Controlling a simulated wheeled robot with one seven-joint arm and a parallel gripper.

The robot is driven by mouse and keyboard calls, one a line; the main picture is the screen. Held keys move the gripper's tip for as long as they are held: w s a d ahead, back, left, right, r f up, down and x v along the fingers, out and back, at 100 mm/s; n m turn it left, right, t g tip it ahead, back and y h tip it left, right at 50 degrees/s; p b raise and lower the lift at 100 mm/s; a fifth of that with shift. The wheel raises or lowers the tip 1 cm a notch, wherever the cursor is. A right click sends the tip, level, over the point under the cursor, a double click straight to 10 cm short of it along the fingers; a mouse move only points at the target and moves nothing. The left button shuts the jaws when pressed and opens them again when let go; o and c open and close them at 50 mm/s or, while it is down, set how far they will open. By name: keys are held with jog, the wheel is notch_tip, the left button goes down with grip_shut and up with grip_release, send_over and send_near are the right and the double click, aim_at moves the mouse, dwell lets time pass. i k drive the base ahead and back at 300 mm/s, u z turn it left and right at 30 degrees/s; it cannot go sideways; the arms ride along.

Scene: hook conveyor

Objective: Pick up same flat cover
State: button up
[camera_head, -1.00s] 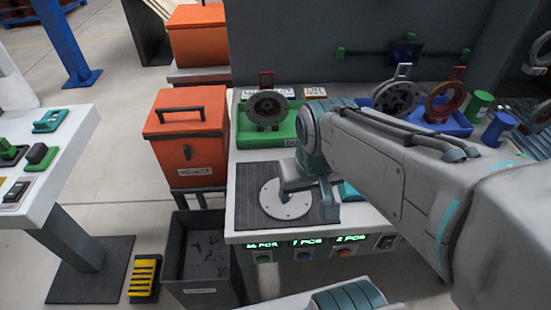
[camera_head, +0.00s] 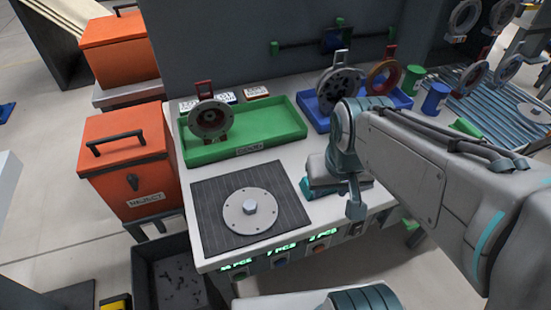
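A flat, round, light grey cover (camera_head: 238,222) with small holes near its rim and a raised hex knob in its middle lies on the dark ribbed mat (camera_head: 212,196) at the front left of the white workbench. My gripper (camera_head: 352,204) is to the right of the mat, over the bench's front part and clear of the cover. Its fingers are small and partly hidden by my wrist, so I cannot tell whether they are open or shut.
The green tray (camera_head: 279,123) behind the mat holds a dark round part (camera_head: 211,120) on a red hook. The blue tray (camera_head: 314,113) holds a grey holed disc (camera_head: 341,90) and a brown ring (camera_head: 384,76). Orange reject bin (camera_head: 125,165) and dark open bin (camera_head: 180,275) stand left.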

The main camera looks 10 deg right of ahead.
aim_at(253, 211)
jog(key=z, duration=2.45)
jog(key=k, duration=0.7)
jog(key=u, duration=1.25)
